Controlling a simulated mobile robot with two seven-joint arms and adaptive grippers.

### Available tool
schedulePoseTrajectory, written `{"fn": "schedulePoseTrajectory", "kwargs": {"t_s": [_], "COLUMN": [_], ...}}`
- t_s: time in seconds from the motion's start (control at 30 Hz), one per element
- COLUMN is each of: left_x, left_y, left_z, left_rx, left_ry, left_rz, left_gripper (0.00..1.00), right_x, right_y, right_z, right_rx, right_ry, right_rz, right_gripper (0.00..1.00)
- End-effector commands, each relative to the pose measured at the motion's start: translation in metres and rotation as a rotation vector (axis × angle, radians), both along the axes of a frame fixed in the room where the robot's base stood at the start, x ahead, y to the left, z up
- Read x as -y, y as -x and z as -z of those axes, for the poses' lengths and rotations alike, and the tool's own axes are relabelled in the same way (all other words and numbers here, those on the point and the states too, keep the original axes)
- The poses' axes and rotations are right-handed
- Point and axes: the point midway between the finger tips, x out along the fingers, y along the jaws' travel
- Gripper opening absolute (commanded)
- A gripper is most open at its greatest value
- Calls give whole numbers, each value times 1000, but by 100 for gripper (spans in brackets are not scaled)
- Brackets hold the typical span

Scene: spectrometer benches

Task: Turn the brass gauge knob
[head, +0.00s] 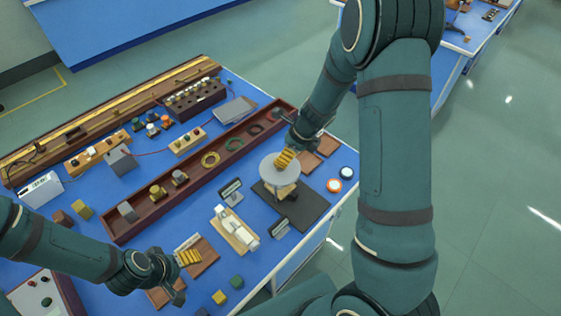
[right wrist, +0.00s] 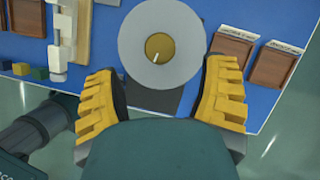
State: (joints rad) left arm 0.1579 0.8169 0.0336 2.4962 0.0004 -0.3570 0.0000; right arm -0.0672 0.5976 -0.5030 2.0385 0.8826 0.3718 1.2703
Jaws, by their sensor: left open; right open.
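The brass gauge knob (right wrist: 160,49) is a round brass disc with a pale pointer line, at the centre of a round grey dial (right wrist: 137,65). In the head view the dial (head: 268,176) stands on a dark base plate (head: 311,212); my right gripper hides the knob there. My right gripper (right wrist: 163,78) is open, its yellow-padded fingers to the left and right of the dial's lower part in the right wrist view, with nothing between them on the knob. In the head view it hangs over the dial (head: 286,158). My left gripper (head: 187,274) is open and empty over the front left bench.
A long brown tray (head: 225,152) with rings and blocks runs behind the dial. A white instrument (head: 234,232) stands to its left, and small brown trays (head: 329,145) lie to its right.

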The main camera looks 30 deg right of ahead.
Motion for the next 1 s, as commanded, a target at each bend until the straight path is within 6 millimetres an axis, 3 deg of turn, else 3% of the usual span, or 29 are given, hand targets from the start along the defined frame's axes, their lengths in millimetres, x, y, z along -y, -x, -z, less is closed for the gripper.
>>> {"fn": "schedulePoseTrajectory", "kwargs": {"t_s": [0.1,0.3,0.77,0.97,1.0], "left_x": [0,0,0,0,0], "left_y": [1,1,0,0,0], "left_z": [9,15,16,16,16], "left_rx": [-1,0,1,1,1], "left_ry": [-1,-1,-2,-1,-1], "left_rz": [-1,-2,-3,-3,-3], "left_gripper": [72,72,72,72,72], "right_x": [-5,-12,-14,-14,-14], "right_y": [-6,-14,-17,-17,-17], "right_z": [24,46,54,54,54], "right_rx": [-4,-2,0,0,0], "right_ry": [-1,0,0,0,0], "right_rz": [0,1,1,1,1], "right_gripper": [72,72,74,4,3]}}
